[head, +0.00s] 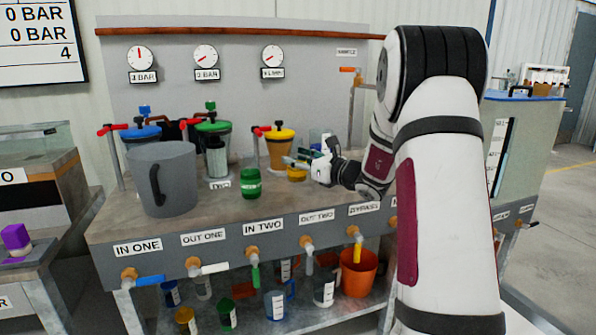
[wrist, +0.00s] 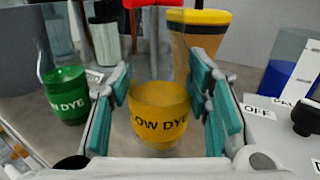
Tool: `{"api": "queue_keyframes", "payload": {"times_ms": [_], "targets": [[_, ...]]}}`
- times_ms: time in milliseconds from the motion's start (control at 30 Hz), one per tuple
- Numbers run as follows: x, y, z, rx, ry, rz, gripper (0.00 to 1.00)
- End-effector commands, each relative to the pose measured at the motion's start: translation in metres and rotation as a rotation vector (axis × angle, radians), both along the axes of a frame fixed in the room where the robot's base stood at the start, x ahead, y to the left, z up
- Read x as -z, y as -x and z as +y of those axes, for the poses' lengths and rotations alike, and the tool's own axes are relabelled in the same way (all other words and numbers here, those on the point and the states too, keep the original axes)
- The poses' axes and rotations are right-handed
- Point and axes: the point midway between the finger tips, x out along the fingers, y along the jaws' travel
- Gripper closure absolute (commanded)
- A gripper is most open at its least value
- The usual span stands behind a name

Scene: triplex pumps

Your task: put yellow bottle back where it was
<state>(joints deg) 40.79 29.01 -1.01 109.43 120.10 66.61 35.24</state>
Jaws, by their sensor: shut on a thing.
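The yellow bottle (wrist: 160,112), lettered with "LOW DYE" in view, is between the teal finger pads of my gripper (wrist: 165,115). In the head view the yellow bottle (head: 297,173) shows at the tip of my gripper (head: 308,168), over the bench top. My gripper is shut on it. The bottle looks upright; I cannot tell whether its base touches the bench. The yellow-topped pump cylinder (head: 280,147) stands just behind it.
The green dye bottle (head: 250,183) stands to the left, also in the wrist view (wrist: 67,95). A large grey jug (head: 168,180) stands farther left. Green-topped (head: 214,140) and blue-topped (head: 140,133) cylinders stand behind. The bench front between the green bottle and my gripper is clear.

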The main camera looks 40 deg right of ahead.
Motion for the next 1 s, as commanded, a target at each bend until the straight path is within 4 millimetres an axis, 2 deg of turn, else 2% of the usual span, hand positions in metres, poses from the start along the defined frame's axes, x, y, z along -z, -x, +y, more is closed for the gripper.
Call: {"api": "queue_keyframes", "payload": {"times_ms": [33, 167, 533, 567, 633, 1000], "targets": [[0.012, 0.000, -0.001, 0.001, -0.002, 0.001, 0.90], [0.026, 0.000, -0.001, 0.001, -0.001, 0.000, 0.90], [0.028, 0.001, -0.001, 0.001, 0.000, -0.001, 0.90], [0.028, 0.001, -0.001, 0.001, 0.000, 0.000, 0.51], [0.028, 0.001, -0.001, 0.001, 0.000, 0.000, 0.35], [0.025, 0.001, -0.001, 0.001, 0.000, 0.000, 0.35]]}}
